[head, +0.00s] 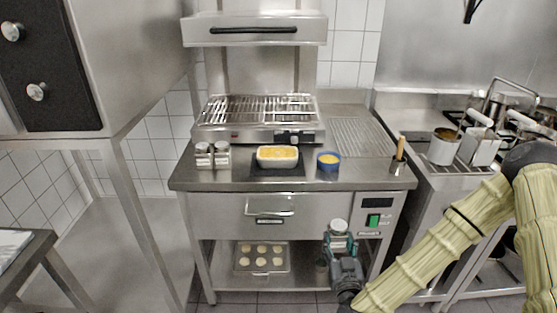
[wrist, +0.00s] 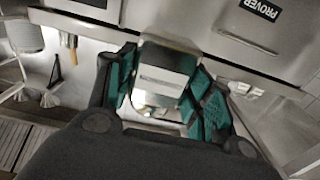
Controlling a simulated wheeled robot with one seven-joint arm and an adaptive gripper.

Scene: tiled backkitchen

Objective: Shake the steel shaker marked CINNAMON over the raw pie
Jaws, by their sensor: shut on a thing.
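My gripper (head: 341,243) is shut on a steel shaker (head: 338,226), low in front of the counter's right part. In the wrist view the shaker (wrist: 166,62) sits between the teal finger pads and bears a pale label whose text I cannot read. The likely raw pie (head: 279,152) is a white rectangular dish with a yellow top, on a dark mat (head: 261,173) on the counter. The shaker is below and to the right of it in the picture, not over it. Two similar shakers (head: 212,155) stand together at the counter's left; their labels are too small to read.
A blue bowl (head: 328,167) of yellow stuff stands right of the dish. A grill (head: 255,117) is behind, and a holder with a wooden handle (head: 398,158) is at the counter's right. A tray of pale rounds (head: 263,271) lies on the lower shelf. Pots (head: 443,151) stand far right.

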